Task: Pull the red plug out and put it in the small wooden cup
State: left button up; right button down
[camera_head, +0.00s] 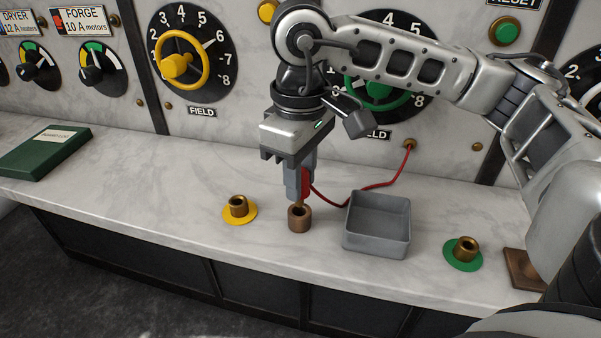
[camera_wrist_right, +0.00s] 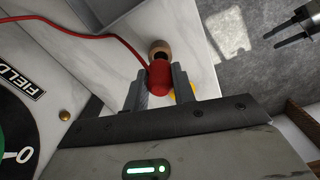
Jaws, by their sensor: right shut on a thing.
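My right gripper (camera_head: 299,190) is shut on the red plug (camera_head: 306,183), which points down. The plug's brass tip shows right over the small wooden cup (camera_head: 299,218); I cannot tell how far it reaches into the mouth. In the right wrist view the red plug (camera_wrist_right: 159,76) sits between the fingers, with the wooden cup (camera_wrist_right: 160,48) just beyond it. A red cord (camera_head: 375,186) runs from the plug to the wall panel. My left gripper (camera_wrist_right: 292,32) shows only at the right wrist view's upper right, its two fingers apart and empty, away from the counter.
A brass socket on a yellow disc (camera_head: 238,209) stands left of the cup. A grey open tray (camera_head: 376,245) is close on the right. Farther right are a brass socket on a green disc (camera_head: 463,253) and a brown block (camera_head: 523,268). A green book (camera_head: 43,153) lies far left.

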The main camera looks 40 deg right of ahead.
dwell(0.3)
jog(key=shift+f+b, duration=0.1)
jog(key=shift+b, duration=0.2)
dwell(0.6)
jog(key=shift+b, duration=0.3)
dwell(0.6)
dwell(0.4)
jog(key=shift+f+b, duration=0.4)
jog(key=shift+b, duration=0.35)
